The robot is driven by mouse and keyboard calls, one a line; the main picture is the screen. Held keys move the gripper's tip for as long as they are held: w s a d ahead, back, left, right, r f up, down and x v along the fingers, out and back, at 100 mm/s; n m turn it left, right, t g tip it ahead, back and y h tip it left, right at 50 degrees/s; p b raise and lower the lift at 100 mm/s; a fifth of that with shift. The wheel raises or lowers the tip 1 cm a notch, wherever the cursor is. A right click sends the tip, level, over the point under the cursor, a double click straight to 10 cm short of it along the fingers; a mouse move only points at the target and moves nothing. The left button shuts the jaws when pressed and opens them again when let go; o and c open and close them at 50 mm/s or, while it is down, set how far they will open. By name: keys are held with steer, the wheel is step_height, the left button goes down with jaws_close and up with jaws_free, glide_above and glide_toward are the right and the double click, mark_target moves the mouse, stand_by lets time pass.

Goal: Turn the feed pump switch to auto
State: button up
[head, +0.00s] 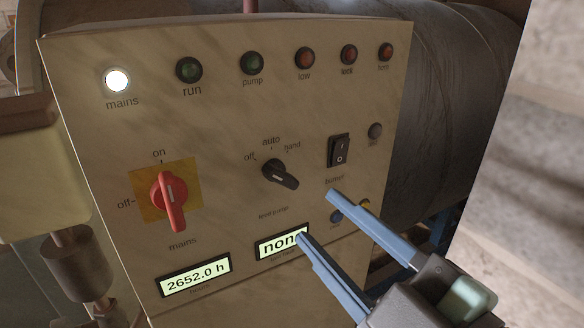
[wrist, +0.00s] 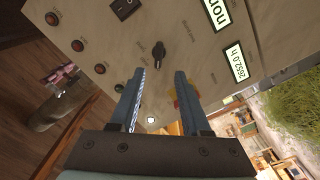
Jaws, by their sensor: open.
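The feed pump switch (head: 280,174) is a black rotary knob in the middle of the cream panel, with "off", "auto" and "hand" printed above it. It lies slanted from upper left to lower right, its upper-left end toward "off". Its small lower label is blurred. The wrist view shows the knob (wrist: 158,50) ahead of the fingertips, roughly centred between them. My gripper (head: 315,215) is open and empty, with blue fingers, to the lower right of the knob in the head view. It also shows in the wrist view (wrist: 160,75), apart from the knob.
A red mains switch (head: 170,198) on a yellow plate is left of the knob. A black burner rocker (head: 339,151) is close on the right. Two displays (head: 195,278) sit below. Along the top, the white mains lamp (head: 117,81) is lit. A dark drum (head: 440,100) stands behind.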

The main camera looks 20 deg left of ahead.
mark_target(287, 183)
steer(key=p+x, duration=0.2)
steer(key=x, duration=0.5)
steer(key=shift+w+a+r+p, duration=0.1)
steer(key=shift+w+a+p, duration=0.15)
steer(key=shift+w+p, duration=0.1)
steer(key=shift+w+a, duration=0.3)
steer(key=shift+a, duration=0.05)
jaws_close()
